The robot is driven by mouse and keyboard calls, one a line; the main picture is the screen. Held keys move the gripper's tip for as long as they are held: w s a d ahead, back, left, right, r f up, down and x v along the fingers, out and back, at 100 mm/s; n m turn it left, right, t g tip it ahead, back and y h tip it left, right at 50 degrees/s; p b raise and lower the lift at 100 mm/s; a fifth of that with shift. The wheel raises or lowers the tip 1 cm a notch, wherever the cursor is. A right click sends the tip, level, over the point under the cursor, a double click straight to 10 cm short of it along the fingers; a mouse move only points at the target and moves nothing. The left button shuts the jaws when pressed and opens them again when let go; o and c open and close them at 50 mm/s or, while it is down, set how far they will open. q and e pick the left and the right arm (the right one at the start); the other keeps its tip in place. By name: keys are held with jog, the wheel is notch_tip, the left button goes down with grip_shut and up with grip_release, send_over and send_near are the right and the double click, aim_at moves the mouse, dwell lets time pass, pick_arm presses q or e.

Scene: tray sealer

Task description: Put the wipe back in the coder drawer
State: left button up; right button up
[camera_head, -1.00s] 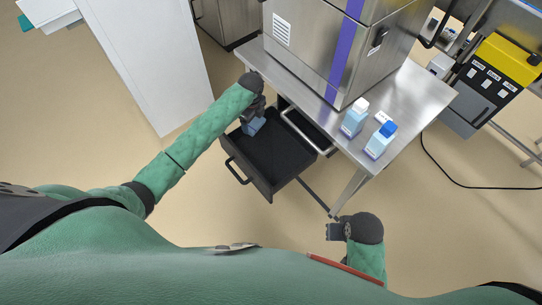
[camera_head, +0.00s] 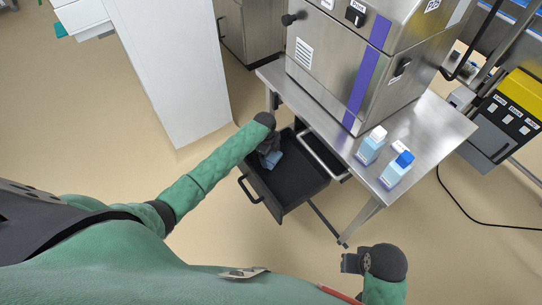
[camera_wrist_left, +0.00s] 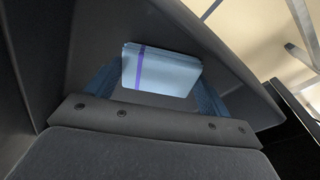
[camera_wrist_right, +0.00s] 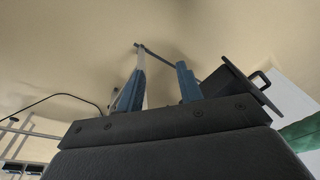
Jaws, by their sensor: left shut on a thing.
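The wipe (camera_head: 273,159) is a folded light-blue cloth. In the left wrist view the wipe (camera_wrist_left: 161,70) shows a purple stripe and lies between the two blue fingers. My left gripper (camera_head: 268,152) is shut on it, inside the left rear part of the open dark coder drawer (camera_head: 290,182). Dark drawer walls surround the wipe in the left wrist view; whether it touches the drawer floor I cannot tell. My right gripper (camera_head: 350,263) hangs low in front of the table, away from the drawer. Its fingers (camera_wrist_right: 160,85) are apart with nothing between them.
The drawer hangs under a steel table (camera_head: 425,135) carrying a steel machine (camera_head: 350,75) with a purple stripe. Two bottles, one white-capped (camera_head: 370,147) and one blue-capped (camera_head: 397,169), stand near the table edge. A white column (camera_head: 175,75) stands left. Floor in front is clear.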

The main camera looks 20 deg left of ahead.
pick_arm(q)
jog(key=shift+f, duration=0.6)
pick_arm(e)
jog(key=shift+w+f, duration=0.2)
jog(key=shift+f, duration=0.25)
pick_arm(q)
jog(key=o, duration=0.8)
pick_arm(e)
jog(key=shift+s+r, duration=0.1)
jog(key=shift+r, duration=0.1)
